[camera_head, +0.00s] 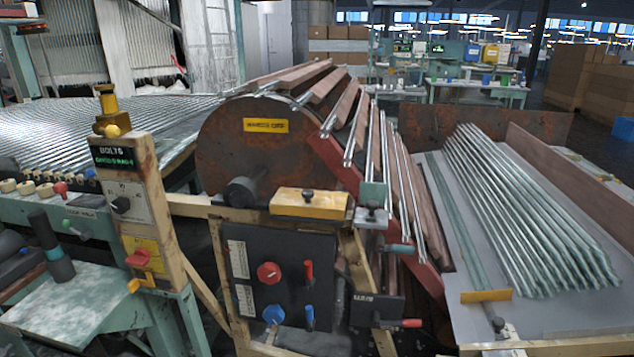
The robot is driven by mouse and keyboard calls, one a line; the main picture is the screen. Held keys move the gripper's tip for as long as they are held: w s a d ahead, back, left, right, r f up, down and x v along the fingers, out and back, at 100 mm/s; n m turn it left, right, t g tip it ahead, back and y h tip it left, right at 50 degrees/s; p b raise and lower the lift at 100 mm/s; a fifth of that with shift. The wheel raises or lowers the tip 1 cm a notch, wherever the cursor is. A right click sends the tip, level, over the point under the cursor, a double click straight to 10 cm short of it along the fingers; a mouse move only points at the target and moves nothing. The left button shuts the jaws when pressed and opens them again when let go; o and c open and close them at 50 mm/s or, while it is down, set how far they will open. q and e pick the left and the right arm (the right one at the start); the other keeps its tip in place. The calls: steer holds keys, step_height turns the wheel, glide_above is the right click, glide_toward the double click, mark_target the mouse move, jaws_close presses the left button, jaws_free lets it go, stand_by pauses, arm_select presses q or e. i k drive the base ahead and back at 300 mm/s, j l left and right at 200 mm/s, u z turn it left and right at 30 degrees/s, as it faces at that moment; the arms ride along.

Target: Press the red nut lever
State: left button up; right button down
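Several red controls show, and I cannot tell for certain which is the red nut lever. A red-tipped lever (412,323) sticks out to the right from a small black box (376,309) with a white label too blurred to read surely. A short upright red lever (308,271) stands on the black control panel (278,250), right of a round red knob (269,272). Below it is a blue lever (310,317). A red switch (138,258) sits on a yellow plate at the left post. I make out neither gripper in this view.
A rusty drum (237,150) with slats and glass tubes stands behind the panel. A grey table (520,255) with tubes is at right. A teal-green bench (80,305) and a wooden post (150,215) with a "BOLTS" display are at left. Wooden beams frame the panel.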

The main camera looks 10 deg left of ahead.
mark_target(308, 287)
steer(key=i+j+u, duration=0.15)
steer(key=j, duration=0.15)
steer(key=j+u, duration=0.15)
steer(key=j, duration=0.15)
steer(key=i+j+u, duration=0.2)
steer(key=i, duration=0.35)
steer(key=k+l, duration=0.1)
